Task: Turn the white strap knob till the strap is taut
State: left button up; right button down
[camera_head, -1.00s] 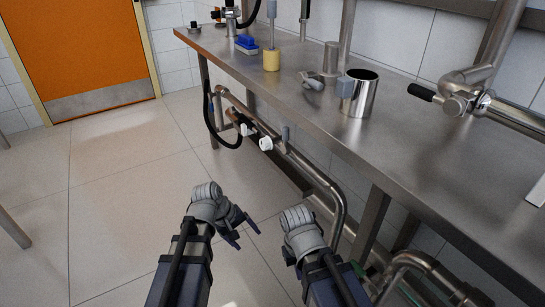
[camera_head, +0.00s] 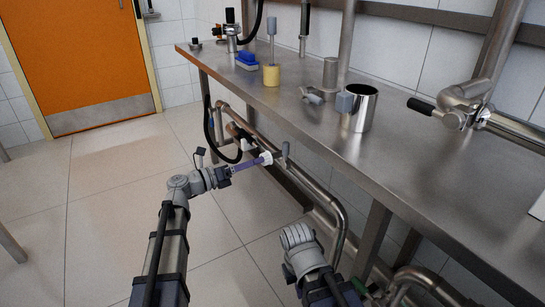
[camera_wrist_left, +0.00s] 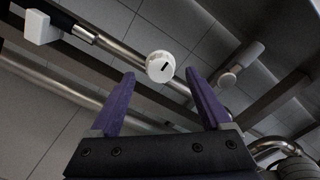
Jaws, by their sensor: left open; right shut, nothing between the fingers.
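The white knob (camera_head: 266,158) is on the pipework below the bench edge. I cannot make out the strap.
A steel bench (camera_head: 420,170) runs along the right with a steel cup (camera_head: 361,110), a yellow-based brush (camera_head: 271,76) and a blue brush (camera_head: 247,62). A black hose (camera_head: 209,125) hangs by the pipes. A white block (camera_wrist_left: 40,27) shows upper left.

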pick_arm(q)
jog(key=shift+x, duration=3.9)
grip_shut()
